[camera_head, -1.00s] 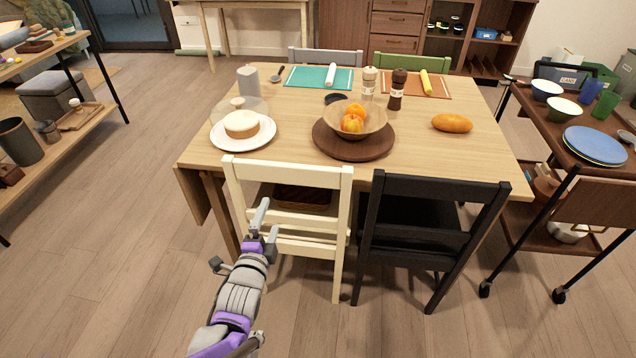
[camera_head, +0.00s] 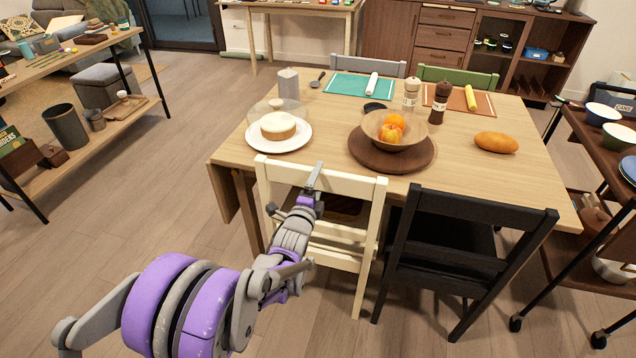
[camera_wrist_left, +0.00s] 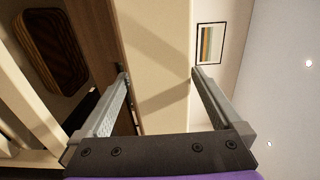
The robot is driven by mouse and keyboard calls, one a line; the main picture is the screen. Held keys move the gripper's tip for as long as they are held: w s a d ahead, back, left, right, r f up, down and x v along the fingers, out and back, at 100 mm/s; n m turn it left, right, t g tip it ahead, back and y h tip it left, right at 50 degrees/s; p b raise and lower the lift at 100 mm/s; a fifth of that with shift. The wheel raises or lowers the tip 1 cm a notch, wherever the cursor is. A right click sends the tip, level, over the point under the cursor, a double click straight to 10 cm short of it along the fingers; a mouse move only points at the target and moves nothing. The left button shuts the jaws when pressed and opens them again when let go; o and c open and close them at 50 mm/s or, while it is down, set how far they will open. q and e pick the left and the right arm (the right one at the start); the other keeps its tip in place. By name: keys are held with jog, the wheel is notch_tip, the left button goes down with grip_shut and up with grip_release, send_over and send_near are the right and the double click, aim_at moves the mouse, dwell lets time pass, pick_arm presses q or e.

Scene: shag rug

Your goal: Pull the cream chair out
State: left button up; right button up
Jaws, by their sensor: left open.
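The cream chair (camera_head: 345,186) stands at the near left side of the wooden table (camera_head: 480,185), its back toward me and its seat partly under the table. My left gripper (camera_head: 314,178) is at the top rail of the chair back. In the left wrist view the open gripper (camera_wrist_left: 159,76) has its fingers on either side of a broad cream board of the chair (camera_wrist_left: 155,40). I cannot tell whether either finger touches it. My arm hides part of the chair's left side. My right gripper is not in view.
A black chair (camera_head: 470,212) stands close on the cream chair's right. The table holds a cake plate (camera_head: 295,143), a fruit bowl (camera_head: 372,128) and bread (camera_head: 496,142). A cart (camera_head: 608,240) is at the right, a shelf (camera_head: 85,140) at the left. Floor left of the chair is clear.

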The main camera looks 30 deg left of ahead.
pick_arm(q)
jog(key=shift+w+a, duration=0.15)
jog(key=shift+w, duration=0.5)
grip_shut()
